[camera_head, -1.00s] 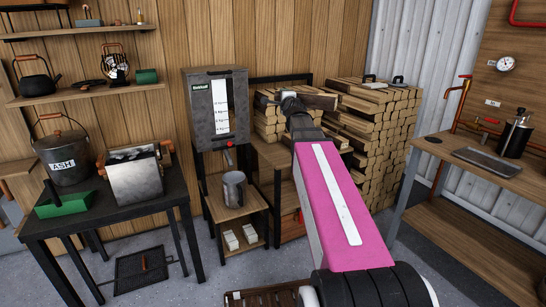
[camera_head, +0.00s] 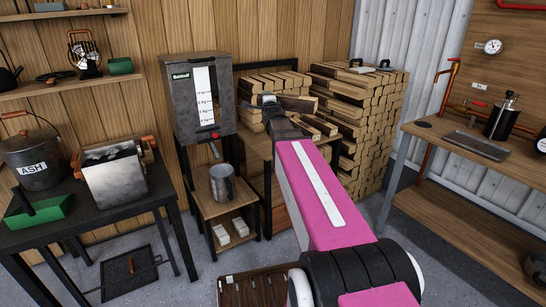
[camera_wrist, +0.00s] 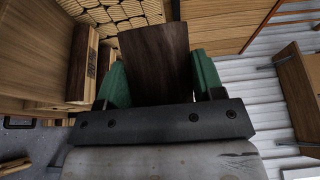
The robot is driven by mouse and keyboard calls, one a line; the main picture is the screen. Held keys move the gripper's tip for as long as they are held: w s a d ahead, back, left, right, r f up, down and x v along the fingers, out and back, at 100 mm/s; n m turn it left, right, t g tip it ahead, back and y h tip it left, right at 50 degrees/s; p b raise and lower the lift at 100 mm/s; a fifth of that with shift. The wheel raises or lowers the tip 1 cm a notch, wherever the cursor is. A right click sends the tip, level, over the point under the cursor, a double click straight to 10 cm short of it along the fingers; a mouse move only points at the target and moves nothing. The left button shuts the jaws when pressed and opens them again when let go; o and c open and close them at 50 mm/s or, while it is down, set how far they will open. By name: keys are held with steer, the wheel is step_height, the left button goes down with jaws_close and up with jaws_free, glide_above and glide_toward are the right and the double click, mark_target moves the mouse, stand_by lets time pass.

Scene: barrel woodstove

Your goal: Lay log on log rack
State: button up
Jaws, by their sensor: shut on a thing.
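My gripper (camera_wrist: 155,85) is shut on a log (camera_wrist: 155,55), dark brown and flat-faced between two green finger pads in the wrist view. In the head view my gripper (camera_head: 268,103) is in front of the black-framed log rack (camera_head: 268,64), and the held log (camera_head: 298,104) points right from it. Several split logs (camera_head: 270,82) lie in the rack behind. The held log overlaps them in the picture; I cannot tell whether it touches them. My pink arm hides part of the rack's lower front.
A tall firewood stack (camera_head: 375,125) stands right of the rack. A hopper (camera_head: 200,95) and a small stand with a metal mug (camera_head: 222,184) are to the left. A black table (camera_head: 110,212) is further left, a wooden bench (camera_head: 475,205) at right. Concrete floor shows between.

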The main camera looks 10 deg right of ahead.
steer(key=shift+a+f, duration=0.25)
steer(key=shift+f, duration=0.1)
steer(key=shift+a+f, duration=0.2)
steer(key=shift+f, duration=0.2)
steer(key=shift+a+f, duration=0.1)
steer(key=shift+f, duration=0.05)
steer(key=s+a+f+n+y, duration=0.2)
steer(key=a+f+n+y, duration=0.35)
steer(key=a+f, duration=0.75)
steer(key=w+d+f, duration=0.4)
steer(key=f, duration=0.2)
steer(key=w+d+f+m+y, duration=0.1)
steer(key=w+d+f, duration=0.3)
steer(key=f, duration=0.3)
steer(key=shift+d+g, duration=0.4)
steer(key=shift+d, duration=0.4)
steer(key=shift+f, duration=0.1)
